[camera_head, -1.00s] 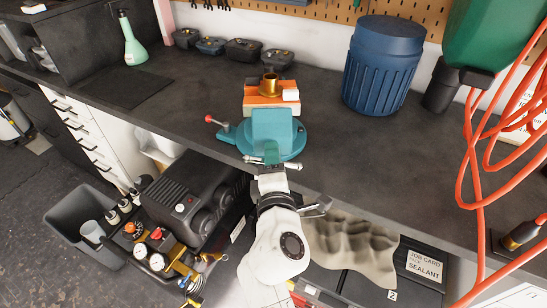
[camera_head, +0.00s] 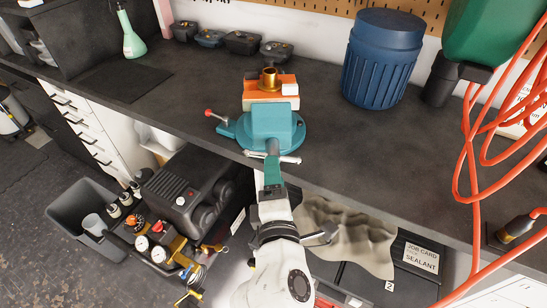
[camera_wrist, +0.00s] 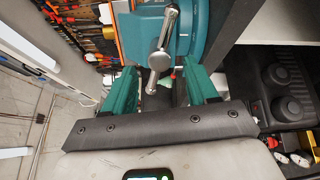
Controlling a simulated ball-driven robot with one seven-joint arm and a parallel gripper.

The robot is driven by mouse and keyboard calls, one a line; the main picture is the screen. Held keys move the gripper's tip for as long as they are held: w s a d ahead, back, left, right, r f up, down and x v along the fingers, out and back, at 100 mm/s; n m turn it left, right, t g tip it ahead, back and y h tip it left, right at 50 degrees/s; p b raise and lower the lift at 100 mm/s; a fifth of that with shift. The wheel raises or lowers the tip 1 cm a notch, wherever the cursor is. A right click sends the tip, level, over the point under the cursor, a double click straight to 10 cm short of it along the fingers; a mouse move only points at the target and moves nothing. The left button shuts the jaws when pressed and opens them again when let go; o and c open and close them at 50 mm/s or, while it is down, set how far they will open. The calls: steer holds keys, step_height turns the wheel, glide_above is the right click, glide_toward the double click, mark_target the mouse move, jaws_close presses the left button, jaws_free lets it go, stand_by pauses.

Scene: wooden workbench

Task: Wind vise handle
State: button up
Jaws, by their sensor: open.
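The teal vise (camera_head: 271,126) is fixed at the bench's front edge, and its body also shows in the wrist view (camera_wrist: 205,25). Its silver handle bar (camera_head: 289,159) crosses the front of the screw. In the wrist view the handle (camera_wrist: 160,58) stands nearly upright, slightly tilted, with rounded ends. My gripper (camera_wrist: 163,88) is open, with one teal finger on each side of the handle's lower end in the picture. No contact with the handle can be made out. In the head view my gripper (camera_head: 273,172) is just in front of the handle, partly hiding it.
A blue bin (camera_head: 382,65) stands to the right, and orange hose (camera_head: 478,150) hangs farther right. A dark machine (camera_head: 188,185) is below the bench at left.

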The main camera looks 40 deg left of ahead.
steer(key=shift+v, duration=2)
